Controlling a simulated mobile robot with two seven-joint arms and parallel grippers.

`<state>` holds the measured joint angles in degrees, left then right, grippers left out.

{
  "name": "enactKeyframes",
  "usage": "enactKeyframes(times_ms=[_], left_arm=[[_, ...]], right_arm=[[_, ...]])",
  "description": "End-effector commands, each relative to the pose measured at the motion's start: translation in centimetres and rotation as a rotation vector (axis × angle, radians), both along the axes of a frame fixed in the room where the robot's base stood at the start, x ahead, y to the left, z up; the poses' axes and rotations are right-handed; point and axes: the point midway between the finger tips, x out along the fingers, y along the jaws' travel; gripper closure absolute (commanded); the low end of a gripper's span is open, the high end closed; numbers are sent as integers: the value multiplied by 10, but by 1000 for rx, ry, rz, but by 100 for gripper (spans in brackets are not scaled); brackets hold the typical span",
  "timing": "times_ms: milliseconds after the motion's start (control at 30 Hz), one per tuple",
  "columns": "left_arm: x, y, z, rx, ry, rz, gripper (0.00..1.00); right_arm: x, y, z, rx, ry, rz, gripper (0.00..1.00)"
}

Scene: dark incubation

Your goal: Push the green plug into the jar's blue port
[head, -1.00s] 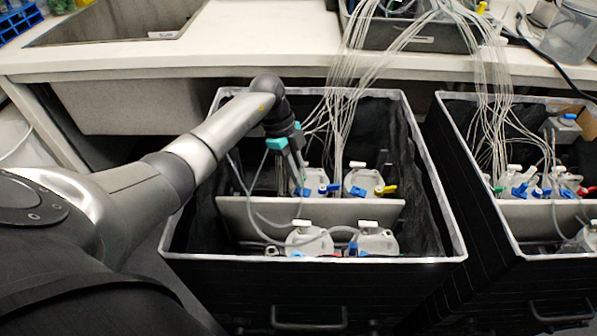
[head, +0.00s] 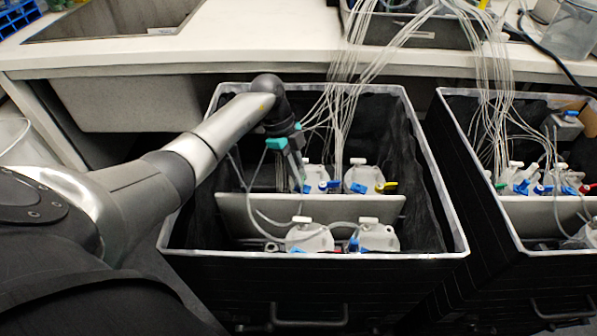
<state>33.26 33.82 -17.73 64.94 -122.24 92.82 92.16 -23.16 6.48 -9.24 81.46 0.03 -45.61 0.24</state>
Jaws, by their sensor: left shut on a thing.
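My left gripper (head: 297,178) reaches down into the left black bin, fingers pointing down at the back-left jar (head: 314,176). This white-capped jar has blue ports (head: 307,188) at its front, close to the fingertips. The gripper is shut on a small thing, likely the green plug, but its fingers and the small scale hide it. I cannot tell whether it touches a port. My right gripper is not in view.
A white divider (head: 350,211) crosses the bin (head: 430,256). Another jar (head: 363,178) stands to the right, and two jars (head: 309,238) (head: 378,237) stand in front. Thin tubes (head: 345,110) hang from the bench. A second bin (head: 520,249) is at right.

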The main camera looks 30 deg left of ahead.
Motion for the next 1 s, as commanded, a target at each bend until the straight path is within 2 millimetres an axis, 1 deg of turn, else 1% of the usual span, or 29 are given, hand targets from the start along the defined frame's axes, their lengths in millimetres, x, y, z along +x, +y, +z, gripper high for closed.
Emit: enactKeyframes(times_ms=[367,400,667,700,1000], left_arm=[[0,0,-6,0,-1,0,100],[0,0,-6,0,-1,0,80],[0,0,-6,0,0,0,51],[0,0,-6,0,-1,0,48],[1,0,-5,0,-4,1,48]], right_arm=[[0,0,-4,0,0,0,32],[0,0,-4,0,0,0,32],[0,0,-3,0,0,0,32],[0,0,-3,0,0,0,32],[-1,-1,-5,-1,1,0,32]])
